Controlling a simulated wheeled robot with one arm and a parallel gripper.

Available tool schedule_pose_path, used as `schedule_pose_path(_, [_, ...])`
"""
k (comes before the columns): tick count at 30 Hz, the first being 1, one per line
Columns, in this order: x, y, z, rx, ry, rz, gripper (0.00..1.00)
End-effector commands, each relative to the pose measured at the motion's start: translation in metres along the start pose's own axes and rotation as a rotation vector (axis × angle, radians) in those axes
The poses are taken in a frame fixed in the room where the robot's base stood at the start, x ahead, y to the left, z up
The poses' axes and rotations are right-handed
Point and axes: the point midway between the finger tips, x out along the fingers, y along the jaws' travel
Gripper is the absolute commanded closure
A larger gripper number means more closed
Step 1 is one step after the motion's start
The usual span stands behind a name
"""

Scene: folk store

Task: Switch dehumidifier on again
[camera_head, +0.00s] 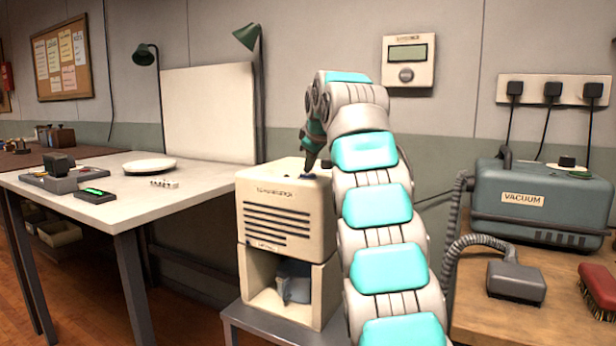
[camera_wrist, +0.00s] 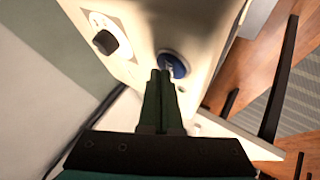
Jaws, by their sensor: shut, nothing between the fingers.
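The dehumidifier (camera_head: 286,207) is a cream box with dark vent slots, on a small grey stand in the head view. A dark bucket (camera_head: 294,283) sits in its lower opening. My gripper (camera_head: 309,172) is over its top, with the fingertips low near the top surface. In the wrist view, the top panel shows a black knob (camera_wrist: 105,42) on a white dial and a round blue button (camera_wrist: 173,63). My gripper (camera_wrist: 161,72) is shut and empty, its tips beside or over the blue button's lower left edge. I cannot tell whether they touch it.
A white table (camera_head: 140,200) with a round white dish (camera_head: 149,165) stands to the left. A wooden bench (camera_head: 560,317) with a vacuum unit (camera_head: 540,204), its hose and a red brush (camera_head: 599,290) is at the right. A wall unit with a display (camera_head: 408,60) hangs behind.

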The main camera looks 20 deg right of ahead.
Motion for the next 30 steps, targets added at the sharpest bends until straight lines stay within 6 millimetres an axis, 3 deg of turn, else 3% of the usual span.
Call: schedule_pose_path(30, [-0.0037, 0.0030, -0.0025, 0.000, 0.000, 0.000, 1.00])
